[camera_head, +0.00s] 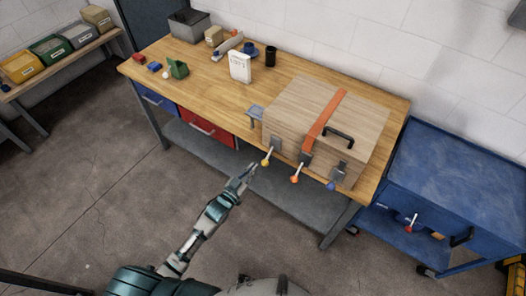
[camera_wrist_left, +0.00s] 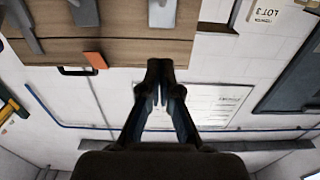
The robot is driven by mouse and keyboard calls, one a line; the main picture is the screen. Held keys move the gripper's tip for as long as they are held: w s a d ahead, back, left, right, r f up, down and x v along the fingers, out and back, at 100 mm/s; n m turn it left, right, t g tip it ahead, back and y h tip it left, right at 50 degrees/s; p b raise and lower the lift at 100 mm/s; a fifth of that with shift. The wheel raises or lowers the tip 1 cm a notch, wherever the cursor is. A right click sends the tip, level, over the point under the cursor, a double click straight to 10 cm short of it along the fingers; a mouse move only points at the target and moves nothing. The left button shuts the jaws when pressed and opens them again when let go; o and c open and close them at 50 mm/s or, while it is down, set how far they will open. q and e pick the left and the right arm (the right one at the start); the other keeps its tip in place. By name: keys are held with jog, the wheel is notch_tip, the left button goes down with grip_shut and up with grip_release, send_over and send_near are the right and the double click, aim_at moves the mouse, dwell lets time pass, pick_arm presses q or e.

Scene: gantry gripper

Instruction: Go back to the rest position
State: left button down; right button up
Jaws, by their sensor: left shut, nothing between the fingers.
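My left gripper (camera_head: 249,170) is in front of the workbench, over the floor and just left of the wooden box's levers in the head view. It is shut and empty. Its closed fingers also show in the left wrist view (camera_wrist_left: 160,68), pointing toward the wall with nothing between them. The wooden box (camera_head: 300,98) sits on the right part of the workbench (camera_head: 205,92), with an orange strap (camera_head: 325,118) over it and a black handle. Three levers with yellow, orange and blue tips stick out from its front. My right gripper is not in view.
A blue cart (camera_head: 460,175) stands right of the bench. A white carton (camera_head: 240,67), a dark cup (camera_head: 270,56), a green object (camera_head: 178,68) and a grey case (camera_head: 188,24) are on the bench. A shelf with several bins (camera_head: 50,48) is far left. Floor left of my arm is clear.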

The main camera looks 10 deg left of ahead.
pick_arm(q)
jog(key=s+a+f+n+g+y, duration=0.1)
jog(key=s+a+f+g, duration=0.1)
jog(key=f, duration=0.8)
jog(key=s+a+f+g+y, duration=0.2)
jog(key=a+f, duration=0.1)
jog(key=f, duration=0.6)
jog(key=s+a+f+g+y, duration=0.1)
jog(key=s+f+g, duration=0.1)
jog(key=s+f, duration=0.55)
jog(key=s+a+f+g+y, duration=0.15)
jog(key=s+f, duration=0.25)
jog(key=f, duration=0.6)
jog(key=s+f+g, duration=0.3)
jog(key=s+f, duration=0.2)
jog(key=s, duration=0.6)
jog(key=s+f+g, duration=0.2)
jog(key=s+f, duration=0.3)
jog(key=s, duration=0.6)
jog(key=s+f+g, duration=0.3)
jog(key=s+f, duration=0.3)
jog(key=s, duration=0.5)
jog(key=shift+d+n+g+y+b, duration=0.25)
jog(key=shift+n+g+y+b, duration=0.05)
jog(key=shift+g+y+b, duration=0.05)
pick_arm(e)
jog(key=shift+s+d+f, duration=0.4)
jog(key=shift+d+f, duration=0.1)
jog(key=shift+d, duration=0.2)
